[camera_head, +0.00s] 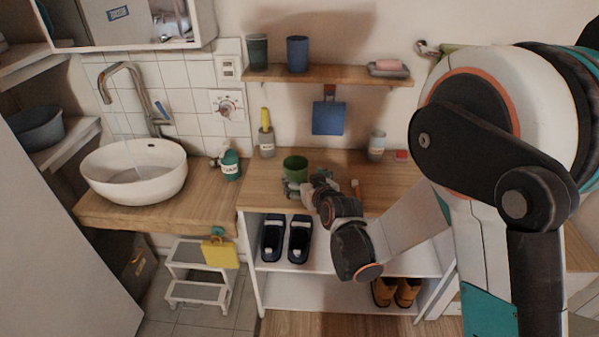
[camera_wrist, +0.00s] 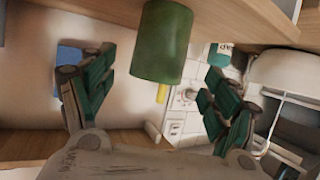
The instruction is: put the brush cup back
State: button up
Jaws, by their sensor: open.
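A green cup (camera_head: 295,166) stands upright on the wooden counter, with no brushes showing in it. It is probably the brush cup, but I cannot tell for sure. My gripper (camera_head: 302,188) is low at the counter's front, just in front of the cup and partly hiding its lower part. In the wrist view, the cup (camera_wrist: 162,42) shows between the spread, dark green finger pads of my gripper (camera_wrist: 158,68). The fingers are open, with gaps visible on both sides of the cup.
A wall shelf (camera_head: 335,77) above holds a dark cup (camera_head: 257,51), a blue cup (camera_head: 297,54) and a soap dish (camera_head: 388,68). A yellow-topped bottle (camera_head: 266,138) and a glass jar (camera_head: 376,146) stand behind on the counter. A basin (camera_head: 133,168) is left.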

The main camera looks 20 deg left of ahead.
jog(key=shift+p+v, duration=0.6)
jog(key=shift+v, duration=2.1)
